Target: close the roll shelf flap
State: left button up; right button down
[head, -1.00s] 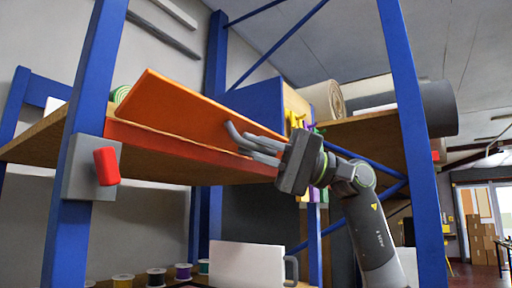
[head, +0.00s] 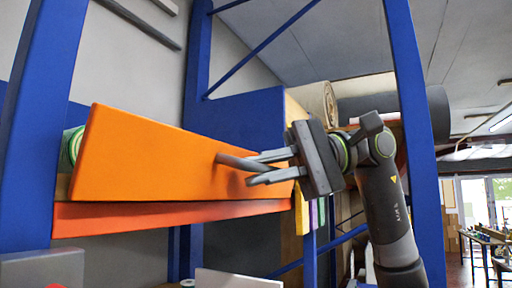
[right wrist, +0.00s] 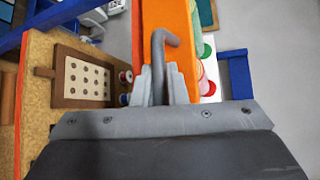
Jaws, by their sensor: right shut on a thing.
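The roll shelf flap is an orange panel (head: 150,155) above the orange-red front beam of the shelf (head: 170,212). It stands steeply, its broad face toward me, and cannot be judged fully upright. My right gripper (head: 252,171) is shut on the flap's grey bar handle (head: 235,161) near the panel's right end. In the right wrist view the fingers (right wrist: 160,85) close around the hooked handle (right wrist: 159,50), with the orange panel (right wrist: 165,18) behind it. My left gripper is not in view.
Blue rack posts stand at the left (head: 42,130) and right (head: 408,100), the right one close to my right arm. A green roll (head: 70,148) shows behind the flap's left end. A beige roll (head: 316,100) lies at the back right. A pegboard-like tray (right wrist: 85,76) shows in the wrist view.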

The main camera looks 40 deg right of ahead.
jog(key=shift+w+a+r+m+g+h+p, duration=0.15)
jog(key=shift+w+r+m+g+h+p, duration=0.15)
jog(key=shift+r+m+g+p, duration=0.2)
jog(key=shift+w+r, duration=0.1)
jog(key=shift+w+a+r+m+h, duration=0.1)
jog(key=shift+w+m+h, duration=0.05)
jog(key=shift+m+h, duration=0.2)
jog(key=shift+w+g+h, duration=0.1)
jog(key=shift+g+h, duration=0.15)
jog(key=shift+g, duration=0.15)
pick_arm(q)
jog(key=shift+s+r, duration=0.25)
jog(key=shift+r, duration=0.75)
pick_arm(e)
jog(key=shift+r, duration=0.1)
jog(key=c, duration=1.7)
grip_release()
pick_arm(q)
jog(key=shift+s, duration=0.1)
